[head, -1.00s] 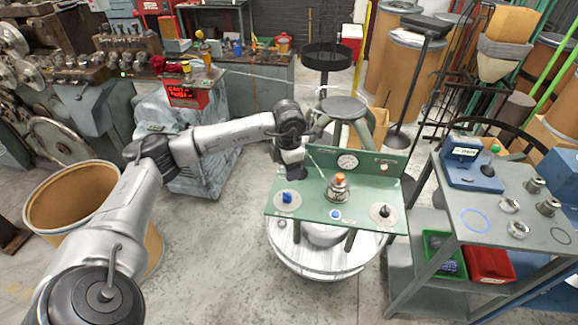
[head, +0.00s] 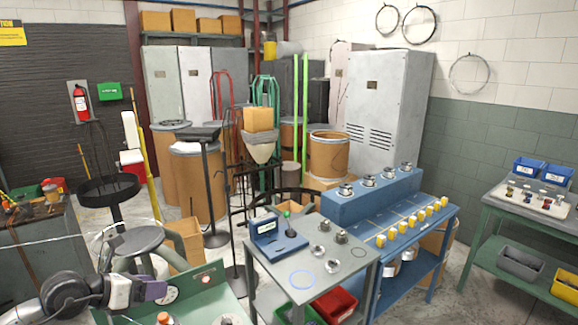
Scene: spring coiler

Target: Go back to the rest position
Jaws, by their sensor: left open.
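My left gripper (head: 148,291) is at the lower left of the head view, with a white body and a purple part at its end. It is open and I see nothing held in it. It is in front of the green gauge panel (head: 204,283), beside the round gauge; whether it touches the panel cannot be told. Most of my left arm is outside the picture. My right gripper is not in view.
A grey cart (head: 345,262) with a blue device (head: 278,238) stands right of the green panel. A blue bench (head: 425,238) with yellow-fronted parts is beyond it. A round stool (head: 135,240) and a black tray stand (head: 108,188) are close behind my gripper.

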